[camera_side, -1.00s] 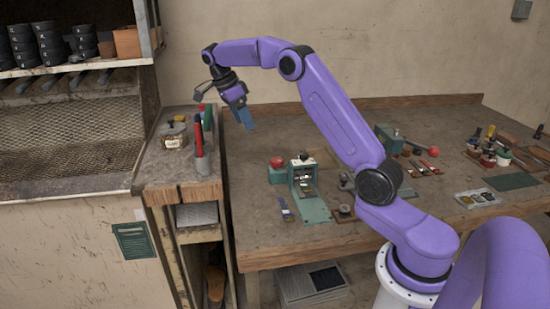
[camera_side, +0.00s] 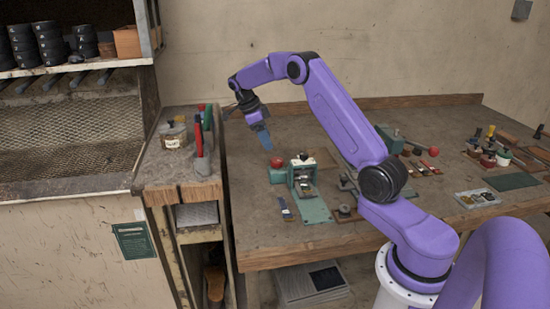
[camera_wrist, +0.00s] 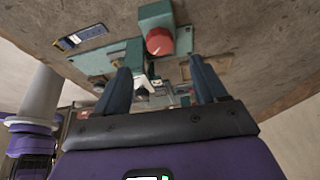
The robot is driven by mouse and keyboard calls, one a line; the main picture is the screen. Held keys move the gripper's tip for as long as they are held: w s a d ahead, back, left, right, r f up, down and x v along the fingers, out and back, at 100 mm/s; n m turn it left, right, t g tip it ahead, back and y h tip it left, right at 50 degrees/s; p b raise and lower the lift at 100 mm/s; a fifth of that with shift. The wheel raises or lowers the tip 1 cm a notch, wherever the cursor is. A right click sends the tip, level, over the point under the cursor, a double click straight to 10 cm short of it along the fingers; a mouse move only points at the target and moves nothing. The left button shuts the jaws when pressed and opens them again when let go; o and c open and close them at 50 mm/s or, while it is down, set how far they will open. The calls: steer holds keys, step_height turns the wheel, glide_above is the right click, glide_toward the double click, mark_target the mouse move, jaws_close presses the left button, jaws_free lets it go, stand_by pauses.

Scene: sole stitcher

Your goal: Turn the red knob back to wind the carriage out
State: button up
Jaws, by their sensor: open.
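The red knob (camera_side: 277,162) sits at the left end of the small green sole stitcher (camera_side: 303,171) on the bench. In the wrist view the red knob (camera_wrist: 160,41) shows near the top centre, with a pale line on its face, beside a green block. My gripper (camera_side: 268,148) is just above and to the left of the knob in the side view, fingers pointing down. Its two blue fingers (camera_wrist: 162,82) are apart, with nothing held between them and not touching the knob. The carriage is small and partly hidden behind the fingers in the wrist view.
A small blue-and-white item (camera_side: 285,209) lies left of the green base plate (camera_side: 314,210). A red-balled lever (camera_side: 433,151) and several small tools stand to the right. A side cabinet (camera_side: 185,170) borders the bench on the left. The bench's front left is clear.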

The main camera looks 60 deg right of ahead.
mark_target(276, 160)
steer(key=x, duration=0.8)
steer(key=shift+s+d+f, duration=0.1)
steer(key=shift+f, duration=0.2)
steer(key=c, duration=1)
